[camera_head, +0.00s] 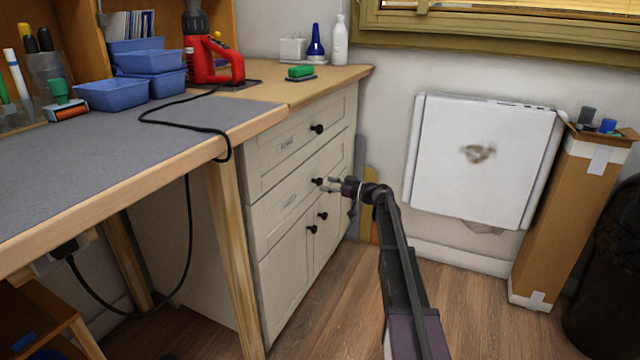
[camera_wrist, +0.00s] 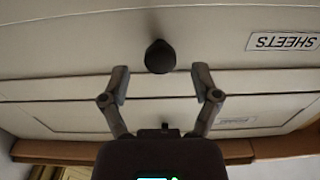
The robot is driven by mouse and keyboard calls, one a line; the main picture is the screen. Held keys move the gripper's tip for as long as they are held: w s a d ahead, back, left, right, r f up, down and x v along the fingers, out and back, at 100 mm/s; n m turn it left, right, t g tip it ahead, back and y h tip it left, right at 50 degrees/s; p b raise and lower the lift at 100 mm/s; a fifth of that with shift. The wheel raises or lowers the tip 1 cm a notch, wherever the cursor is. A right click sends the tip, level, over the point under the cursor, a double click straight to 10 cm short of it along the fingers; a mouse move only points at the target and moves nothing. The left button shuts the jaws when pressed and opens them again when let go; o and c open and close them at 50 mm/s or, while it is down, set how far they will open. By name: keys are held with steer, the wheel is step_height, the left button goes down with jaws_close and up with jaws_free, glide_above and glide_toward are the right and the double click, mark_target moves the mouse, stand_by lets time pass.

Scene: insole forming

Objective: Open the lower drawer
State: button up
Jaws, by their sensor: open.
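The lower drawer (camera_head: 285,203) is the second cream front down in the cabinet and looks closed. Its black knob (camera_head: 318,181) is on the front, just left of my gripper (camera_head: 334,186). In the wrist view, the knob (camera_wrist: 160,57) lies between and slightly beyond the fingertips of my gripper (camera_wrist: 160,75). The fingers are spread on either side, and neither visibly touches the knob. The drawer's label (camera_wrist: 284,41) reads SHEETS, upside down. The upper drawer (camera_head: 290,143) above it looks closed too.
Two cupboard doors with black knobs (camera_head: 312,229) are below the drawers. A desk leg (camera_head: 235,260) stands left of the cabinet. A cardboard box (camera_head: 560,220) stands at the right by a white wall panel (camera_head: 480,160). The wood floor (camera_head: 330,310) before the cabinet looks clear.

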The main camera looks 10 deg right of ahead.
mark_target(320, 182)
steer(key=shift+x, duration=1.5)
jaws_close()
